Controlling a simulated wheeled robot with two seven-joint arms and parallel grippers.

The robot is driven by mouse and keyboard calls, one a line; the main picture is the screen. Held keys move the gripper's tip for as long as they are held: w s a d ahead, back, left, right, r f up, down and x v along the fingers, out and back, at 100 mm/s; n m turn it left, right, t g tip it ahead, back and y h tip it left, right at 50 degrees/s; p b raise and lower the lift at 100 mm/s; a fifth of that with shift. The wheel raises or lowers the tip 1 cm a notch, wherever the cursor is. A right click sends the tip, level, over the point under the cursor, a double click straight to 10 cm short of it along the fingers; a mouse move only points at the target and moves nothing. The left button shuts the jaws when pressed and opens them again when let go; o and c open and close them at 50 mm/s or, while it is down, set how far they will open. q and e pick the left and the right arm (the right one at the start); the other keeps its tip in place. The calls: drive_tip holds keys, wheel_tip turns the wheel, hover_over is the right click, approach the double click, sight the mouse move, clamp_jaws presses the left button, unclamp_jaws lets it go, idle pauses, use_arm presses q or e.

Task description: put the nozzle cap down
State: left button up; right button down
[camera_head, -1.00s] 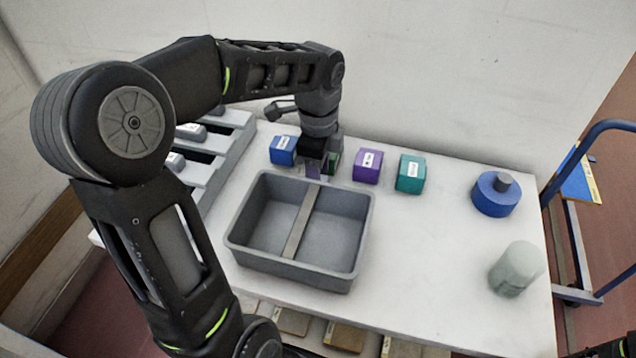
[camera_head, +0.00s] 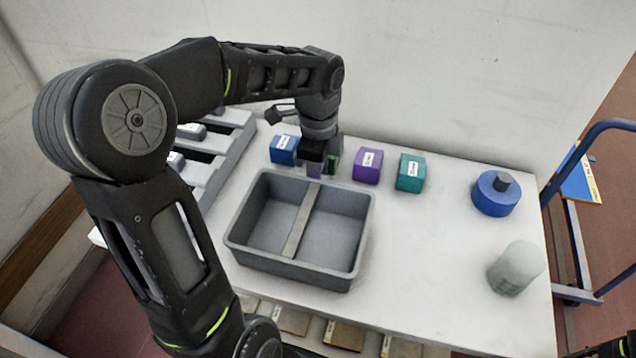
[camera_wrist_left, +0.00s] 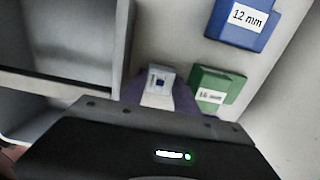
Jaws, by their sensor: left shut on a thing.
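My left gripper (camera_head: 314,170) is shut on a small pale grey piece with a dark blue mark, which I take for the nozzle cap (camera_wrist_left: 159,80). In the left wrist view it sits between purplish finger parts. In the head view the gripper is low at the back of the table, just behind the grey bin, and mostly hides the piece. A green labelled block (camera_wrist_left: 217,87) is close beside the held piece; I cannot tell whether they touch.
The grey divided bin (camera_head: 350,282) looks empty. Along the back are a blue "12 mm" block (camera_head: 284,150), a purple block (camera_head: 367,165) and a teal block (camera_head: 410,173). A blue round part (camera_head: 495,195) and a pale cylinder (camera_head: 515,268) stand right. The table's middle right is clear.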

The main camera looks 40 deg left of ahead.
use_arm(q)
clamp_jaws()
wheel_tip(320, 180, up, 10)
idle(0.6)
idle(0.5)
